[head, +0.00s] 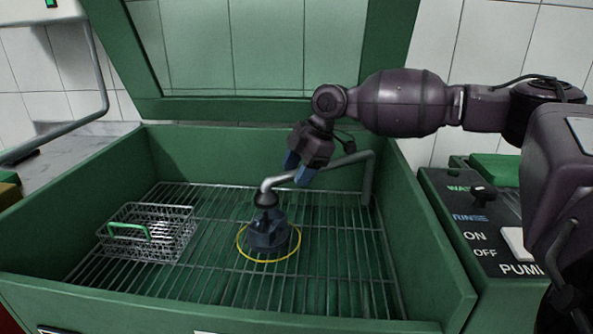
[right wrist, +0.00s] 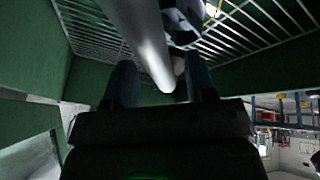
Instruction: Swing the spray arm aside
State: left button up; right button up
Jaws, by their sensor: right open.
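The spray arm (head: 332,165) is a grey bent pipe. It runs from an upright post at the right inside the green washer to a dark nozzle end (head: 265,198) above a dark blue-grey part (head: 268,235). My right gripper (head: 298,168) is at the spray arm's middle, fingers pointing down. In the right wrist view the pipe (right wrist: 148,45) runs between the two open fingers (right wrist: 160,85); whether they touch it I cannot tell. My left gripper is not in view.
A yellow ring (head: 298,246) surrounds the part on the wire rack (head: 325,270). A wire basket (head: 165,245) with a green handle stands at left. The washer's green lid (head: 398,50) is up. A control panel (head: 480,232) is at right. The rack's front right is clear.

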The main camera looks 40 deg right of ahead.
grip_shut()
pick_arm(q)
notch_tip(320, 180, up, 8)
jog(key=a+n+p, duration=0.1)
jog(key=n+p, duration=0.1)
jog(key=p, duration=1.1)
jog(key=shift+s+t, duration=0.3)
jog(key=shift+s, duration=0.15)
pick_arm(e)
jog(key=s+d+n+g+y, duration=0.1)
jog(key=s+d+n+g, duration=0.2)
jog(key=s+n, duration=0.6)
jog(key=shift+s+n+g, duration=0.3)
jog(key=shift+s+g, duration=0.1)
jog(key=shift+s, duration=4)
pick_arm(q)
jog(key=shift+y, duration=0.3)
pick_arm(e)
jog(key=shift+d, duration=0.1)
